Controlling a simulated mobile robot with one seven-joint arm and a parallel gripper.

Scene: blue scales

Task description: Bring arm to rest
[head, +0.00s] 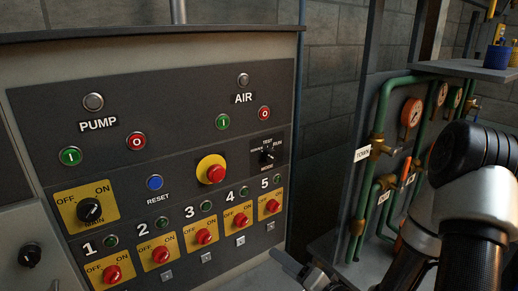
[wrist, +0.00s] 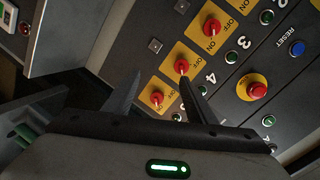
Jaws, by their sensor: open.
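My arm (head: 470,205) reaches in from the right of the head view, bent, with its dark and silver links in front of the pipework. The tip of my gripper (head: 295,268) shows low in that view, just right of the panel's lower corner; the rest is cut off or hidden. In the wrist view my gripper (wrist: 159,76) has its two dark fingers spread apart with nothing between them. Its right fingertip overlaps a red switch knob (wrist: 182,67) in the picture; I cannot tell the gap from that view. The control panel (head: 190,110) faces me.
The panel carries a row of red knobs on yellow plates (head: 204,237), a red emergency button (head: 215,173) and a black main switch (head: 89,210). Green pipes (head: 385,100) with gauges (head: 411,112) stand at right, under a shelf (head: 460,68) near my arm.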

